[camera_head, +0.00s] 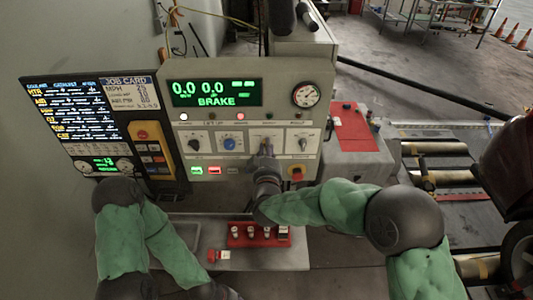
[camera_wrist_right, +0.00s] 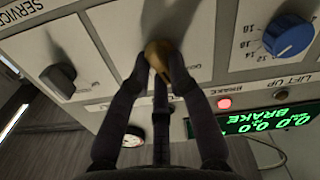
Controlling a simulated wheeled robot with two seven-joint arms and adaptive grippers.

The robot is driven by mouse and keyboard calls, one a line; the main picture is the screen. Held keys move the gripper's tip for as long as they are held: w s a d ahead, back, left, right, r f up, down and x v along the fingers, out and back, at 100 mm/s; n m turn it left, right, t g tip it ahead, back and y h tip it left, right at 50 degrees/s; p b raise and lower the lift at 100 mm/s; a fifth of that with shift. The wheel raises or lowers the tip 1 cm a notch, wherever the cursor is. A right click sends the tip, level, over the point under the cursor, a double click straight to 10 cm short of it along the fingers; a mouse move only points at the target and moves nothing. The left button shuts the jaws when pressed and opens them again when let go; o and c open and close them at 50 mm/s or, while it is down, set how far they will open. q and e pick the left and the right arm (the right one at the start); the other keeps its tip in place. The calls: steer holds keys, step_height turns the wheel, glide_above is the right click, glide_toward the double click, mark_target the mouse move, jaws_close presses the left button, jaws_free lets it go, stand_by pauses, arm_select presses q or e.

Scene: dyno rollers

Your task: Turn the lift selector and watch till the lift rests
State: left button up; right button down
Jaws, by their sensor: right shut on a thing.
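The lift selector is a brass-coloured knob on the grey control panel (camera_head: 285,85), third in a row of four. In the right wrist view the knob (camera_wrist_right: 172,60) shows between two dark fingers. My right gripper (camera_head: 265,155) is shut on it, and the fingers hide part of the knob. The display (camera_head: 215,93) reads 0.0, 0.0 and BRAKE in green. The red lamp (camera_wrist_right: 224,103) beside the BRAKE label is lit. My left gripper is not in view; only the left arm shows.
A blue knob (camera_head: 229,143) and a dark knob (camera_head: 303,143) flank the held one. A red tray (camera_head: 246,242) with small parts sits on the shelf below. Rollers (camera_head: 427,147) lie at right. A screen (camera_head: 75,118) stands at left.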

steer(key=shift+d+f+m+b, duration=0.1)
steer(key=shift+f+m+b, duration=0.1)
steer(key=shift+m+b, duration=2.65)
steer(key=shift+d+f+m+b, duration=0.1)
steer(key=shift+f+m+b, duration=0.05)
steer(key=shift+m+b, duration=2.65)
steer(key=shift+m+p, duration=0.4)
steer(key=shift+m, duration=0.05)
steer(key=c, duration=1.1)
jaws_free()
steer(key=shift+c, duration=0.2)
steer(key=s, duration=1.2)
